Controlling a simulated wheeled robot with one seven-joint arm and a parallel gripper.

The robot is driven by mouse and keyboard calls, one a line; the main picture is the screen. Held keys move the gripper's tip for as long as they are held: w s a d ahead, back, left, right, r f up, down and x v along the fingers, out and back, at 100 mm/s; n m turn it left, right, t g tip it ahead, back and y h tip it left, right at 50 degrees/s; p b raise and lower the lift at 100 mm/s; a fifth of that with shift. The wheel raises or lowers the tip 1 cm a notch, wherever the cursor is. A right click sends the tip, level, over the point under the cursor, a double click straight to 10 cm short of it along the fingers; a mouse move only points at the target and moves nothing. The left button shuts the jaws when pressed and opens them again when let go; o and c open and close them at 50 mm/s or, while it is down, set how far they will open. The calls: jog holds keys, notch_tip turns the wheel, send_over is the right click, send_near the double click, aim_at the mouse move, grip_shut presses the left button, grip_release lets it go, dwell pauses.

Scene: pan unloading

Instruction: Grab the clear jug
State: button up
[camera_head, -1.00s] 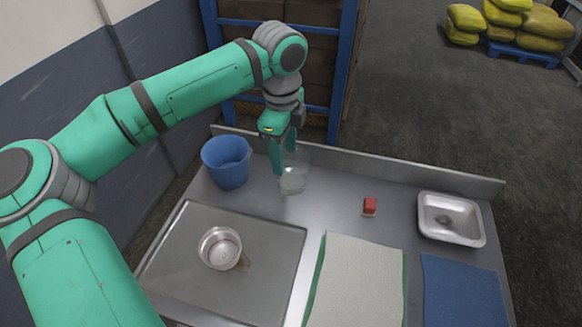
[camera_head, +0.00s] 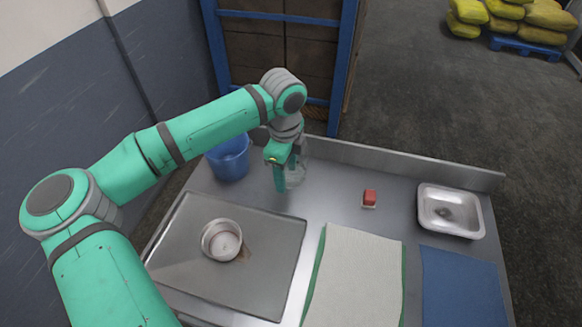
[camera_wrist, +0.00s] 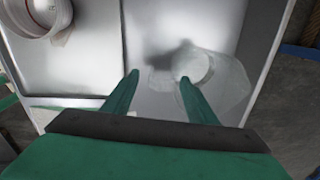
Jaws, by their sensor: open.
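The clear jug (camera_head: 297,178) stands on the metal counter near its back edge and is partly hidden by my gripper (camera_head: 286,173). It also shows in the wrist view (camera_wrist: 229,83), where it is faint and see-through. My gripper (camera_wrist: 159,77) is open, with its two fingers apart and pointing at the counter. The right finger overlaps the left side of the jug in the wrist view. A faint clear part of it seems to show between the fingers; I cannot tell whether this is the handle or whether anything touches.
A blue bucket (camera_head: 229,162) stands just left of the jug. A metal pan (camera_head: 221,241) sits on a grey tray (camera_head: 180,268) in front. A red block (camera_head: 369,196), a metal dish (camera_head: 484,222), a pale cloth (camera_head: 355,275) and a blue cloth (camera_head: 462,287) lie to the right.

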jog(key=shift+a, duration=0.1)
grip_shut()
jog(key=shift+w, duration=0.1)
jog(key=shift+r, duration=0.25)
